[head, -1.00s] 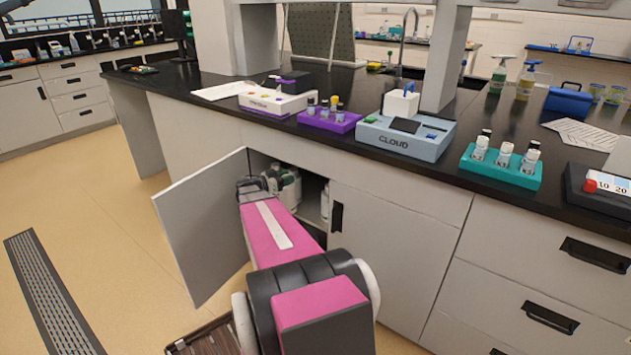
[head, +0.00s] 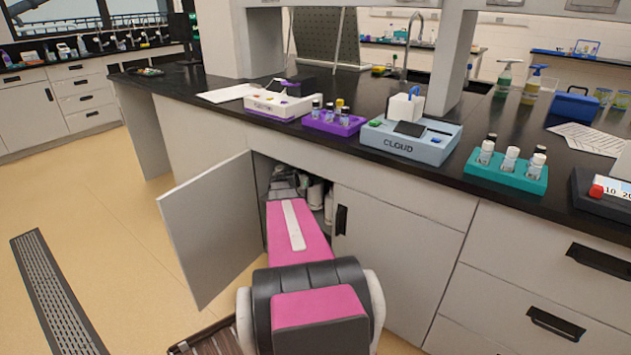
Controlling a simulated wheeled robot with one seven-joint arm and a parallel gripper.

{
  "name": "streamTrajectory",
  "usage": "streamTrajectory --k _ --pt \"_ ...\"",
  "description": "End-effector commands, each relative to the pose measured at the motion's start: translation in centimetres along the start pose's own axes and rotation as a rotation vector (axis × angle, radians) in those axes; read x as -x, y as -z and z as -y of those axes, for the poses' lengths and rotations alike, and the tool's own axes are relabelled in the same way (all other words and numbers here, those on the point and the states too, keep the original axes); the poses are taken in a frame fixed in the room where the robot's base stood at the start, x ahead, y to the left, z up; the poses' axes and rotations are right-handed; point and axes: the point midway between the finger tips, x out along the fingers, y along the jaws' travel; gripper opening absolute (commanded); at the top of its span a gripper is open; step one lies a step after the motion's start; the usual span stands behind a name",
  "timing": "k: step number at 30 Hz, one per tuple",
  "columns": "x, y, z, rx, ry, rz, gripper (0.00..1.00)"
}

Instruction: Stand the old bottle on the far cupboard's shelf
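The cupboard (head: 262,160) under the black counter stands open, its grey door (head: 212,230) swung out to the left. My pink arm reaches into the opening. My gripper (head: 284,182) is inside, mostly hidden behind my own arm and in shadow; I cannot see its fingers clearly or whether it holds anything. White bottles (head: 315,194) stand inside, just right of my gripper, partly hidden by the cupboard front. I cannot tell which bottle is the old one. The shelf surface is hidden.
A closed door (head: 390,250) is right of the opening. On the counter are a purple rack (head: 333,124) of small bottles, a blue-grey device (head: 411,140) marked CLOUD and a teal rack (head: 505,175) with 3 white-labelled bottles. The floor (head: 110,220) at left is clear apart from a grate.

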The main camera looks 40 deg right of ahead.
Motion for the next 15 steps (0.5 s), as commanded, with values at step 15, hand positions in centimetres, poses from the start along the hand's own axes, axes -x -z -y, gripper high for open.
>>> streamTrajectory --k 15 --pt "0.0 -2.7 0.0 -0.001 -0.001 -0.002 0.0"
